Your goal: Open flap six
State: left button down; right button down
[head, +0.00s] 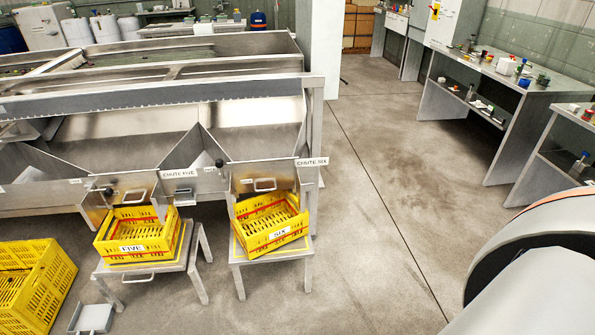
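Flap six appears to be the steel front panel (250,186) with a small bar handle (265,184), at the lower end of the last chute, left of the CHUTE SIX label (311,161). It looks closed, standing roughly upright across the chute mouth. Yellow crate SIX (280,234) sits slightly turned on a small steel stand (306,252) below it. Neither of my grippers is in view. A large part of my own arm fills the lower right corner, well apart from the flap.
The CHUTE FIVE label (180,173) and yellow crate FIVE (133,248) on its stand are to the left. Another yellow crate (32,285) is at lower left. Open floor (400,190) lies right of the sizer, with grey workbenches (462,110) beyond.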

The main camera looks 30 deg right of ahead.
aim_at(270, 176)
jog(key=z, duration=0.8)
jog(key=i+j+z, duration=0.1)
jog(key=i+z, duration=0.15)
jog(key=i, duration=0.15)
jog(key=i+j+z, duration=0.15)
jog(key=i+z, duration=0.15)
jog(key=i, duration=0.15)
